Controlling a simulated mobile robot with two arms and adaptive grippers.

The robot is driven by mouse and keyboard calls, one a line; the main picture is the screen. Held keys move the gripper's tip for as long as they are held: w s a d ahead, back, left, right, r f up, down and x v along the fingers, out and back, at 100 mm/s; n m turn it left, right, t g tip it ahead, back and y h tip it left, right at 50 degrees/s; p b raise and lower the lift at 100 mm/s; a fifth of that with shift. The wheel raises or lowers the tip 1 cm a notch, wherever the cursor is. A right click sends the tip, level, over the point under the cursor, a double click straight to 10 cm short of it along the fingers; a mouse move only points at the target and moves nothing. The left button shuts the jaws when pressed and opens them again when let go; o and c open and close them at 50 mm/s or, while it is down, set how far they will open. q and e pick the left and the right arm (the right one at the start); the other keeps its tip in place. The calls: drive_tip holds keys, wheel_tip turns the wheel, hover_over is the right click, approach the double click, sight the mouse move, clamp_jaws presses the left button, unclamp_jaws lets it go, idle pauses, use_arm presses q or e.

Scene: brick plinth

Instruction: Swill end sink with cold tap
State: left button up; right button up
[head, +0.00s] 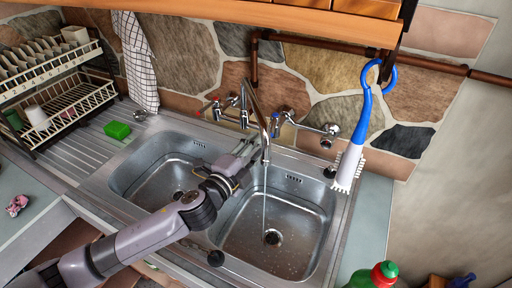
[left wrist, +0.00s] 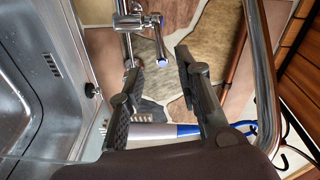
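The steel double sink has a left basin (head: 158,170) and a right basin (head: 300,235). A tall tap spout (head: 255,105) stands between them at the back. A thin water stream (head: 264,205) falls from it into the right basin, where the floor looks wet. The blue-marked cold tap (head: 275,124) is right of the spout; its blue-tipped lever also shows in the left wrist view (left wrist: 160,45). My left gripper (head: 240,152) is over the divider near the spout, partly hidden in the head view. In the left wrist view (left wrist: 158,68) its fingers are apart and empty, short of the lever.
A red-marked tap (head: 214,106) is left of the spout. A blue-and-white brush (head: 358,140) hangs at the right wall. A green sponge (head: 117,130) lies on the drainboard, beside a dish rack (head: 70,105). A green bottle with a red cap area (head: 380,275) stands at front right.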

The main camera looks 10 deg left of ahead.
sight(274, 126)
use_arm(q)
drive_tip(key=shift+c, duration=0.2)
